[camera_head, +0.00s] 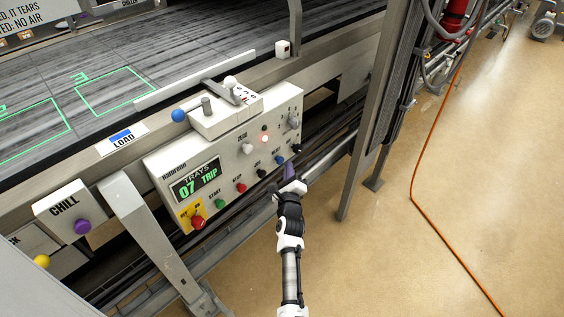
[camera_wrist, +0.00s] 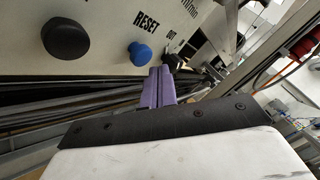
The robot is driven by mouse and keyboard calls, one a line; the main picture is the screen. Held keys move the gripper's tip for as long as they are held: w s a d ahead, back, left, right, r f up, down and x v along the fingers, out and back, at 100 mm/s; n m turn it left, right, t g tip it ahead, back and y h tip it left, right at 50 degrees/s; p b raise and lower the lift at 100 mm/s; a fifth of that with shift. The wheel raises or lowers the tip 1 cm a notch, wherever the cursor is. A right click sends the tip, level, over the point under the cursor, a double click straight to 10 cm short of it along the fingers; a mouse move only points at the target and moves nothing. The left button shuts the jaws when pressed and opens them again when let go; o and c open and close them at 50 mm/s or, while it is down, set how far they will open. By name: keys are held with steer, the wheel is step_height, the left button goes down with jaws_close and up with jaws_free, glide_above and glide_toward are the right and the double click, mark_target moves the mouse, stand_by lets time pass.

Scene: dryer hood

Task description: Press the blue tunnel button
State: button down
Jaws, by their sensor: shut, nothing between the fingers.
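The blue button (camera_head: 279,159) sits in the lower row of the pale control panel (camera_head: 228,150), between two black knobs. In the wrist view the blue button (camera_wrist: 139,53) is under the label RESET. My gripper (camera_head: 289,172) has purple fingers, shut and empty, just below and right of the blue button in the head view. In the wrist view my gripper (camera_wrist: 161,84) has its tips close below and right of the button. A gap shows between them in the picture; the exact depth is unclear.
A black knob (camera_wrist: 65,38) is left of the button, and another black knob (camera_wrist: 173,62) is near my fingertips. Red stop (camera_head: 241,187) and green start (camera_head: 219,203) buttons share the row.

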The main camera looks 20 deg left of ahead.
steer(key=shift+a, duration=0.15)
stand_by(0.7)
steer(key=shift+w+a+p, duration=0.15)
steer(key=shift+a+p, duration=0.1)
steer(key=shift+p, duration=0.1)
steer(key=shift+w+a+p, duration=0.25)
steer(key=shift+a+p, duration=0.3)
steer(key=shift+a, duration=0.25)
stand_by(1.0)
steer(key=shift+s+d+b, duration=0.25)
steer(key=shift+d+b, duration=0.2)
steer(key=shift+d, duration=0.15)
steer(key=shift+s+d+b, duration=0.2)
steer(key=shift+d+b, duration=0.25)
steer(key=shift+d, duration=0.1)
